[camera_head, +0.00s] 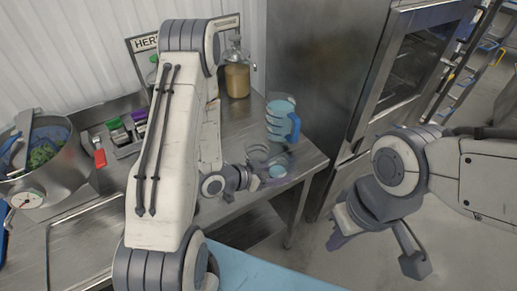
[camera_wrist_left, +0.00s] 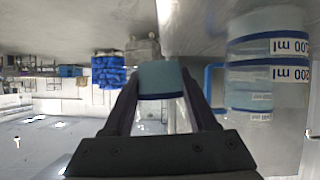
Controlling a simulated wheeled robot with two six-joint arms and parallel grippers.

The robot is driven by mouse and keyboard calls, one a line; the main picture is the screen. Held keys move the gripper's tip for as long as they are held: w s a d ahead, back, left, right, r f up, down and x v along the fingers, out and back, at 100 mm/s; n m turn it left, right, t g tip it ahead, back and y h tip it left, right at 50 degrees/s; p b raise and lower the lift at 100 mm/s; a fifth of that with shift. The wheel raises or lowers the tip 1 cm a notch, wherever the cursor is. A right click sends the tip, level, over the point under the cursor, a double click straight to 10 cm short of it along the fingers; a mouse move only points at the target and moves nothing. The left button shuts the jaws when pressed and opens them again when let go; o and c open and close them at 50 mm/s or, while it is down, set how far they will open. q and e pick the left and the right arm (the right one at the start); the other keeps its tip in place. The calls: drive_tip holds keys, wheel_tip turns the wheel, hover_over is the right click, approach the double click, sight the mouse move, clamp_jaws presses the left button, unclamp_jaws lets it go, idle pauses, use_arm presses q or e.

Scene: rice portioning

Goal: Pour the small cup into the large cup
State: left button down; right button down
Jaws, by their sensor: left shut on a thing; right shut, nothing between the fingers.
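The large cup (camera_head: 280,118), a clear measuring cup with blue bands and a blue handle, stands upright at the back right of the table. In the left wrist view the large cup (camera_wrist_left: 262,85) shows close at the right, with volume labels upside down. My left gripper (camera_head: 256,181) is in front of it, shut on the small cup (camera_head: 278,171), which is partly hidden. In the left wrist view a grey-blue piece (camera_wrist_left: 160,80) is between the fingers. The small cup's tilt and contents cannot be told. My right gripper (camera_head: 337,241) is shut and empty, off the table's right side.
A metal pot (camera_head: 60,180) with greens, a dial and a red-handled tool are at the left. A small rack (camera_head: 125,135) with coloured tops stands behind my left arm. A brown-filled jar (camera_head: 237,78) is at the back. The table (camera_head: 308,158) ends near the large cup.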

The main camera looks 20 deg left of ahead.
sight(273, 163)
use_arm(q)
drive_tip(key=shift+w+a+n+b, duration=0.2)
drive_tip(key=shift+a+n+b, duration=0.1)
drive_tip(key=shift+b, duration=0.05)
drive_tip(key=b, duration=0.5)
drive_tip(key=shift+w+n+g+h, duration=0.15)
drive_tip(key=shift+n+g+h, duration=0.15)
drive_tip(key=shift+h, duration=0.1)
drive_tip(key=shift+n+g+h, duration=0.4)
drive_tip(key=shift+n+h, duration=0.2)
drive_tip(key=shift+n, duration=0.2)
drive_tip(key=r+p, duration=0.2)
drive_tip(key=a+r+p, duration=0.1)
drive_tip(key=r+p, duration=0.2)
drive_tip(key=p, duration=0.1)
drive_tip(key=shift+w+a+r+p, duration=0.2)
drive_tip(key=shift+w+r+p, duration=0.15)
drive_tip(key=shift+w+r, duration=0.05)
drive_tip(key=shift+w+a+n+g+h+p, duration=0.35)
drive_tip(key=shift+w+a+n+h, duration=0.25)
drive_tip(key=shift+n+h, duration=0.25)
